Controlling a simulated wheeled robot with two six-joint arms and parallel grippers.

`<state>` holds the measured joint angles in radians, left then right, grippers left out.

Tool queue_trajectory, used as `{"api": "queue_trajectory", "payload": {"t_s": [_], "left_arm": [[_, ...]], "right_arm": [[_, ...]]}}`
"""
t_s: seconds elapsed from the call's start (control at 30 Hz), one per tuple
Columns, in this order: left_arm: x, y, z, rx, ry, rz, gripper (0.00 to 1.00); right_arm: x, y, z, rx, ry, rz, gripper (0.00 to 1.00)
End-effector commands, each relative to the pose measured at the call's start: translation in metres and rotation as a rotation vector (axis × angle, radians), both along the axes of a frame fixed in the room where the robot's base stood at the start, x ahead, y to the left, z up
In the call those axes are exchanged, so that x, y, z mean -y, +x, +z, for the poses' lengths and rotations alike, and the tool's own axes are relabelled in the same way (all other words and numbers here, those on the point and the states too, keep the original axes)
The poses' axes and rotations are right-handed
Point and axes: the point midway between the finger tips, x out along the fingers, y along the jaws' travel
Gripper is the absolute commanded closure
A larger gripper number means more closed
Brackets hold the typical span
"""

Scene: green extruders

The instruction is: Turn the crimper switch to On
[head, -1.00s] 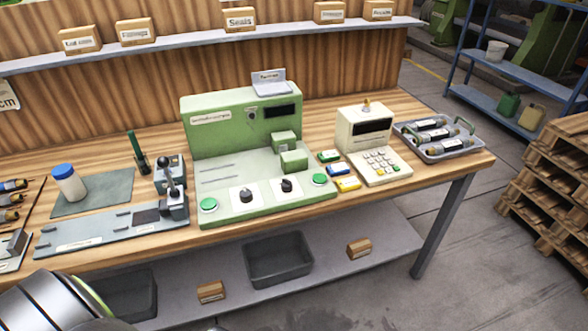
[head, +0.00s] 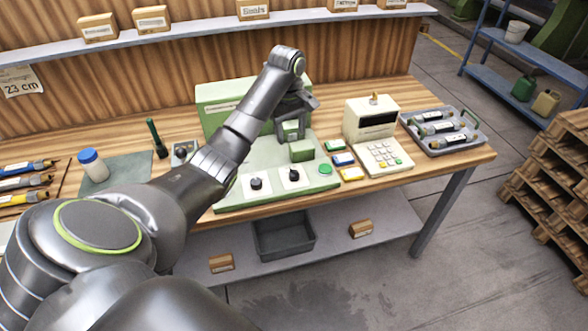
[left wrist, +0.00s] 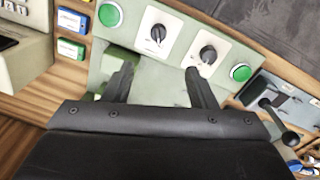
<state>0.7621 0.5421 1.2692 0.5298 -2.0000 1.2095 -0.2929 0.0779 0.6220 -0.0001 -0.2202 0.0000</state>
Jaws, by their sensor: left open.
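The green machine (head: 225,92) stands on the bench with a sloping pale green front panel. Two black knobs on white plates sit near its front edge: a left knob (head: 256,183) and a right knob (head: 293,174). In the left wrist view, turned around, the right knob (left wrist: 157,33) is left of the left knob (left wrist: 208,54). Their labels are too small to read, so I cannot tell which is the crimper switch. My left gripper (head: 292,108) is over the machine's back part, near its green blocks (head: 302,151). Its fingers (left wrist: 160,69) are apart and empty, clear of both knobs.
A green button (head: 325,169) is right of the knobs; another shows in the wrist view (left wrist: 241,72). Coloured small boxes (head: 343,159), a keypad device (head: 378,155) and a grey tray (head: 440,145) stand further right. A lever tool (left wrist: 275,105) is close beside the machine.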

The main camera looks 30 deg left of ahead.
Motion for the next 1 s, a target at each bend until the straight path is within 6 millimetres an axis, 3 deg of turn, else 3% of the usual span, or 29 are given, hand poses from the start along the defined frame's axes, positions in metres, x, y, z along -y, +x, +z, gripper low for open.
{"api": "queue_trajectory", "payload": {"t_s": [0.17,0.47,1.0], "left_arm": [[-0.001,0.003,0.002,-0.005,-0.007,0.025,0.48],[0.0,0.004,-0.03,-0.006,-0.007,0.023,0.48],[0.002,0.009,-0.141,-0.007,-0.008,0.022,0.48]], "right_arm": [[0.003,-0.004,-0.007,-0.004,-0.004,0.0,0.64],[0.004,-0.007,-0.033,-0.009,-0.005,0.0,0.64],[0.003,-0.007,-0.016,-0.01,-0.003,-0.001,0.64]]}}
